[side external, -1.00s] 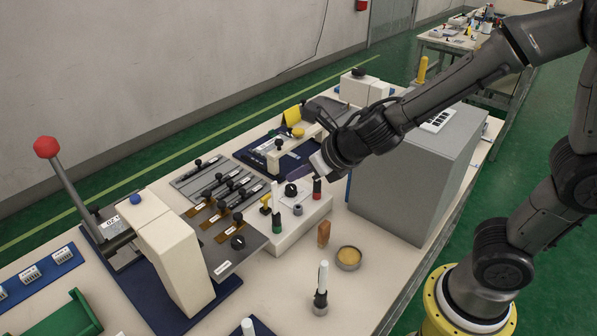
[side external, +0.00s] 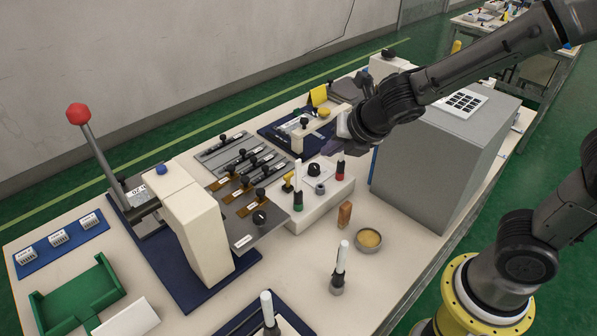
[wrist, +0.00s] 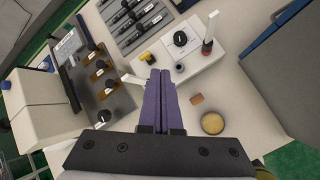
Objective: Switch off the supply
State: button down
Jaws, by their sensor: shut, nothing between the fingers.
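A low white box (side external: 318,205) stands mid-bench, also in the wrist view (wrist: 200,66). Which of these is the supply switch, I cannot tell. My gripper (side external: 329,148) is above the box's far side. In the wrist view its purple fingers (wrist: 166,72) are shut and empty, partly covering the box's near-left edge and a white lever (wrist: 132,80).
A slider panel (side external: 250,215) and a cream housing (side external: 195,230) stand left. A large grey cabinet (side external: 430,165) with a keypad (side external: 463,103) is close on the right. In front are a brown block (side external: 345,215), a round tin (side external: 369,240) and a white-tipped lever (side external: 339,265).

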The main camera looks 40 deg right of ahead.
aim_at(288, 180)
jog(key=m+g, duration=0.1)
jog(key=m, duration=0.2)
jog(key=a+f+m+y, duration=0.1)
jog(key=m, duration=0.2)
jog(key=a+m+g, duration=0.1)
jog(key=m, duration=0.2)
jog(key=shift+s+a+f+m+g, duration=0.15)
jog(key=shift+s+f+m+g, duration=0.1)
jog(key=shift+m+g, duration=0.05)
jog(key=shift+f, duration=0.1)
jog(key=x, duration=0.9)
jog(key=shift+w+a+f, duration=0.1)
jog(key=shift+a+f, duration=0.05)
jog(key=shift+f, duration=0.05)
jog(key=w, duration=0.3)
jog(key=shift+w, duration=0.6)
